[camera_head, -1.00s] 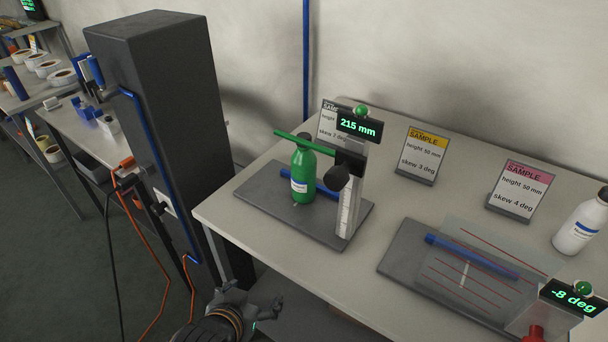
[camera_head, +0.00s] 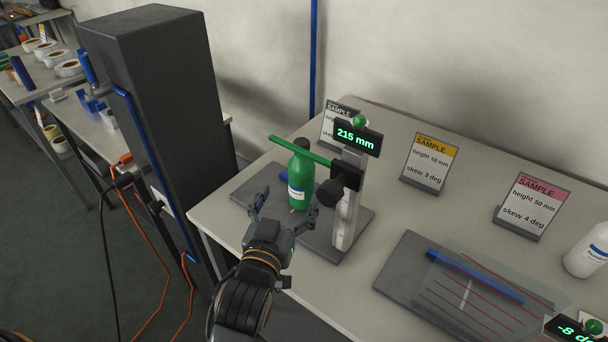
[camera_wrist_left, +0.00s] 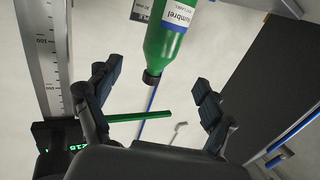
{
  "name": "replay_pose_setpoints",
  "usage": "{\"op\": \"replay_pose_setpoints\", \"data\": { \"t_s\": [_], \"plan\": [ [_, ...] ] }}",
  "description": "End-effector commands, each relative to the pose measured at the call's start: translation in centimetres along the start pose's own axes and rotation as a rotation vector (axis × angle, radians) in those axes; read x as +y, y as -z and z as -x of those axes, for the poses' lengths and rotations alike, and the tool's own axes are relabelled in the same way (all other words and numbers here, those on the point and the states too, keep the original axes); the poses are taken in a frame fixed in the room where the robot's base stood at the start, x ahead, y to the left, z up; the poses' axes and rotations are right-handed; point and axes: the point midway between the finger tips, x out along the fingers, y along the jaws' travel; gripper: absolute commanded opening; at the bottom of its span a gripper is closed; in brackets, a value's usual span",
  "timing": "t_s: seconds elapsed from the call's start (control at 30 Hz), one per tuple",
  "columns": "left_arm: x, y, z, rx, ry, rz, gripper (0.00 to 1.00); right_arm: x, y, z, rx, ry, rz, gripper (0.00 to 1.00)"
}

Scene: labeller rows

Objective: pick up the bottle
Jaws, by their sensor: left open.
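A green bottle (camera_head: 301,178) with a dark cap and a white and blue label stands upright on the grey base plate of the height gauge. It also shows in the left wrist view (camera_wrist_left: 167,38), where it appears upside down with its dark cap between and beyond the fingers. My left gripper (camera_head: 285,207) is open and empty, just in front of the bottle. I cannot tell whether a finger touches it. My right gripper is not in view.
The gauge's green bar (camera_head: 299,150) reaches across at the bottle's cap. Its post (camera_head: 348,215) with a 215 mm display (camera_head: 358,137) stands right of the bottle. A dark cabinet (camera_head: 160,100) stands left. A white bottle (camera_head: 587,250) is far right.

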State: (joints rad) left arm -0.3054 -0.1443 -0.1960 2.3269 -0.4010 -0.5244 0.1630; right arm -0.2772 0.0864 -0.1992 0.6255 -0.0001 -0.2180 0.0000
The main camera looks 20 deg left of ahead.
Motion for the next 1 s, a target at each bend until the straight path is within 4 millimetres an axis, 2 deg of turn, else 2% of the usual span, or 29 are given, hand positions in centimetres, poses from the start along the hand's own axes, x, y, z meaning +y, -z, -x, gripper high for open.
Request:
{"op": "replay_pose_setpoints", "data": {
  "t_s": [0.1,0.27,0.47,0.6,0.73,1.0],
  "plan": [
    [0.0,0.2,-2.5,0.001,-0.001,-0.001,0.82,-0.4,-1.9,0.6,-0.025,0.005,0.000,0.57],
    [0.0,0.0,-4.7,-0.001,0.000,-0.001,0.82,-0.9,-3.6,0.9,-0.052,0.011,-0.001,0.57],
    [0.0,0.0,-6.0,-0.002,0.000,-0.001,0.82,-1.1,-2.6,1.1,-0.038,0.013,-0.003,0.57],
    [-0.1,-0.1,-8.2,-0.002,0.000,-0.002,0.82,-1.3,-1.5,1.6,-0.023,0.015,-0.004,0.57],
    [-0.1,-0.2,-9.9,-0.001,0.000,0.000,0.82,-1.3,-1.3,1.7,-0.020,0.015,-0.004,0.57],
    [-0.1,-0.3,-10.5,-0.002,0.000,0.000,0.82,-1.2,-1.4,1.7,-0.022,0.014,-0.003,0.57]
  ]
}}
